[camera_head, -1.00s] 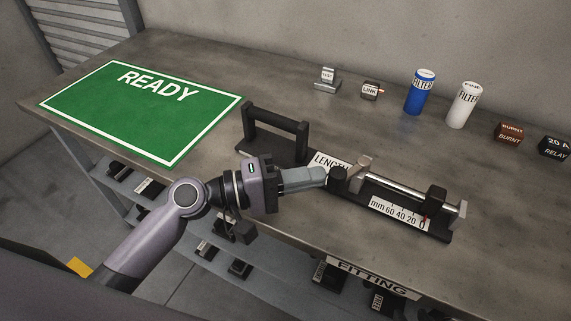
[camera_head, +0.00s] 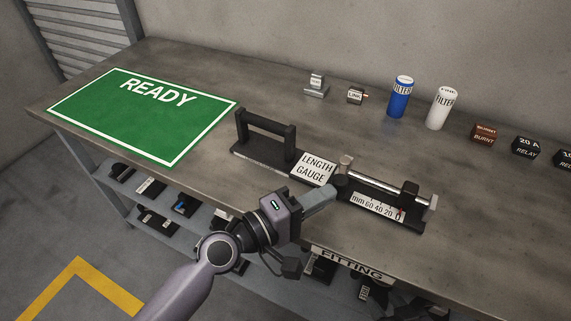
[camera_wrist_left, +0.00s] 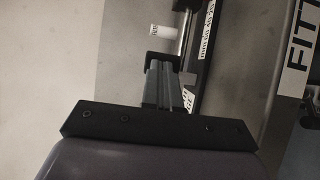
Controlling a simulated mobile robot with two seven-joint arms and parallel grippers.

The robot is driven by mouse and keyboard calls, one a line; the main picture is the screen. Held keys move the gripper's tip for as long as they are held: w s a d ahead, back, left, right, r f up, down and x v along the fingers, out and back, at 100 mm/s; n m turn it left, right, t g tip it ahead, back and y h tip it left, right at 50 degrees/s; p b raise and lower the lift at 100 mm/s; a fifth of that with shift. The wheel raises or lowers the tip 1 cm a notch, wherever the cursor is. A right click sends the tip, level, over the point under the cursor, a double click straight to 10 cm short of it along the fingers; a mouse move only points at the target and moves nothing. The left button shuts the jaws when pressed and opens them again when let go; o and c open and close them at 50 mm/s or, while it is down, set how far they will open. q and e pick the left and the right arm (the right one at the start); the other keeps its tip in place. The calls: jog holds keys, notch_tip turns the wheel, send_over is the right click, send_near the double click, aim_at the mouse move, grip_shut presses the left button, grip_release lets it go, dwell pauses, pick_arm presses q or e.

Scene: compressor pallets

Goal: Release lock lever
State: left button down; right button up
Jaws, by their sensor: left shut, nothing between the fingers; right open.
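The length gauge (camera_head: 277,165) lies on the bench, a black base with a handle at its left end and a steel rod along its right part. A pale lever (camera_head: 346,162) stands at the left end of the rod, behind a dark round knob (camera_head: 342,185). My left gripper (camera_head: 333,190) is shut and empty, its tips right at the knob from the front left. In the left wrist view, the closed fingers (camera_wrist_left: 160,68) end at a dark block beside the rod; I cannot tell whether they touch it. My right gripper is out of view.
The green READY mat (camera_head: 145,115) lies at the left. A blue filter (camera_head: 400,97), a white filter (camera_head: 441,108) and small labelled parts line the back. The FITTING label (camera_head: 350,264) is on the front edge. Bench between gauge and filters is clear.

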pick_arm(q)
jog(key=shift+s+d, duration=0.25)
jog(key=shift+d, duration=0.35)
jog(key=shift+s+d, duration=0.25)
jog(key=shift+d, duration=0.3)
pick_arm(e)
jog(key=shift+r, duration=0.35)
pick_arm(q)
jog(key=shift+d, duration=0.1)
pick_arm(e)
jog(key=shift+a, duration=0.15)
